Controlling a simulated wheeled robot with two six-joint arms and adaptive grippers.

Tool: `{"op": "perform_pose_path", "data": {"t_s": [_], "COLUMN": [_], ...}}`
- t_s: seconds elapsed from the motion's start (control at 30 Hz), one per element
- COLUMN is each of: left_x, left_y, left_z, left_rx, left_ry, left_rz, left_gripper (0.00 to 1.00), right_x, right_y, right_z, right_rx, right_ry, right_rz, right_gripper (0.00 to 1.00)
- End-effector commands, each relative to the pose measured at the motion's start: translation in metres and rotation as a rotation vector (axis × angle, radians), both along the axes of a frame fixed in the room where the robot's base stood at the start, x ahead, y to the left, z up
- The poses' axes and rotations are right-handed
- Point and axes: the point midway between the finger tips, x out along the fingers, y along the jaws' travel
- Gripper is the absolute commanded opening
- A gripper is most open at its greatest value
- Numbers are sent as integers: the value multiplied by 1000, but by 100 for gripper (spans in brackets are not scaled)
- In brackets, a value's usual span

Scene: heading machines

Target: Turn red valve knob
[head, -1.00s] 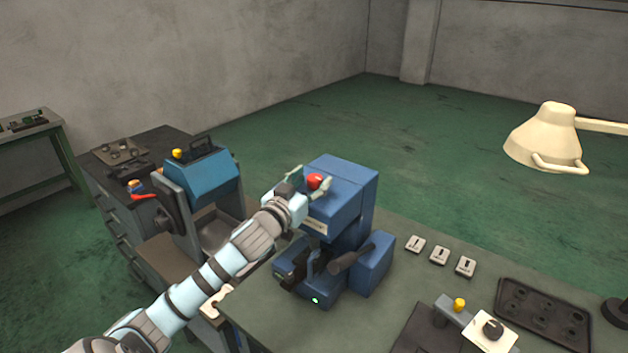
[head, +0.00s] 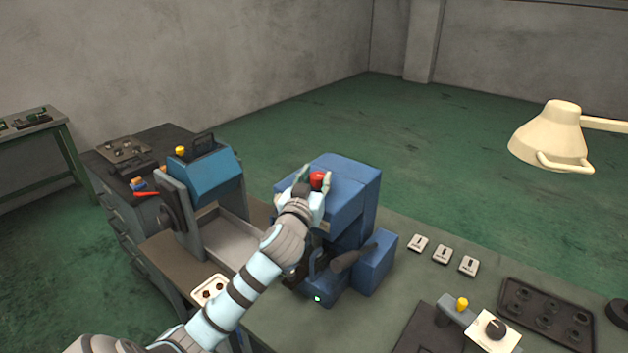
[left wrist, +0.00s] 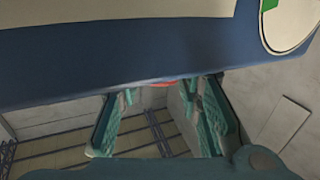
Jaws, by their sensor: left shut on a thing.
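The red valve knob (head: 318,179) sits at the top front of the blue machine (head: 349,186). My left gripper (head: 315,184) is at the knob, with one finger on each side of it, and is shut on it. In the left wrist view a thin strip of the red knob (left wrist: 166,83) shows between the teal fingers, just under the dark blue edge of the machine (left wrist: 120,65). Most of the knob is hidden there. My right gripper is in neither view.
A second machine with a blue-teal cover (head: 203,181) stands to the left. A dark lever (head: 352,257) juts from the blue machine below the knob. White switch plates (head: 442,254), a dark tray (head: 545,311) and a cream lamp (head: 552,137) are to the right.

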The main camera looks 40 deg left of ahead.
Motion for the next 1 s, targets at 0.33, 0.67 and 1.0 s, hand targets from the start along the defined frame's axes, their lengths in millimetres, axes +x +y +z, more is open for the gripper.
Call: {"op": "perform_pose_path", "data": {"t_s": [0.33, 0.67, 1.0], "left_x": [2, 2, 2], "left_y": [-4, -4, -4], "left_z": [-4, -2, -2], "left_rx": [-6, -3, -2], "left_ry": [-1, 2, 4], "left_rz": [213, 297, 300], "left_gripper": [4, 4, 4], "right_x": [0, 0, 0], "right_y": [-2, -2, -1], "right_z": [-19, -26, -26], "right_rx": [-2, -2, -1], "right_ry": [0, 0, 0], "right_rz": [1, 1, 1], "right_gripper": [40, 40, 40]}}
